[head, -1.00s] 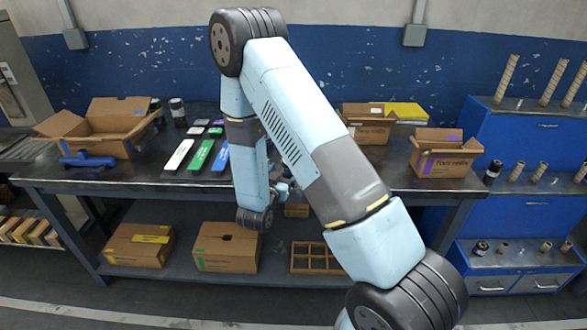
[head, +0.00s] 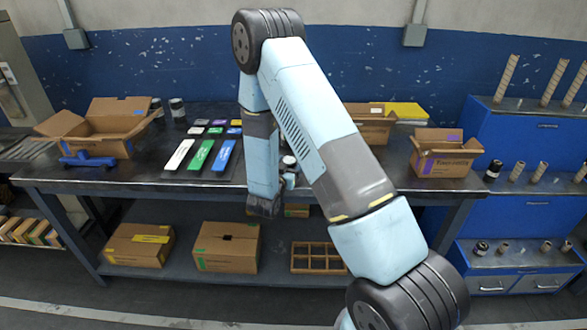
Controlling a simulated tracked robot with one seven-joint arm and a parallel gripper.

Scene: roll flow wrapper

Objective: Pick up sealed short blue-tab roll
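My arm reaches over the workbench (head: 150,181), and its wrist hangs at the bench's front edge. A small grey part (head: 289,179) beside the wrist may be my gripper; its fingers cannot be made out. A small pale-topped round item (head: 288,161) shows just above that part, partly hidden by my arm. I cannot tell whether it is the short blue-tab roll. No blue tab on a roll can be made out.
White (head: 178,155), green (head: 201,155) and blue (head: 223,156) strips lie on the bench, with small coloured pieces behind. An open carton (head: 103,146) and blue tool (head: 87,161) stand left. Another open carton (head: 436,168) stands right. Dark rolls (head: 177,107) stand at the back.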

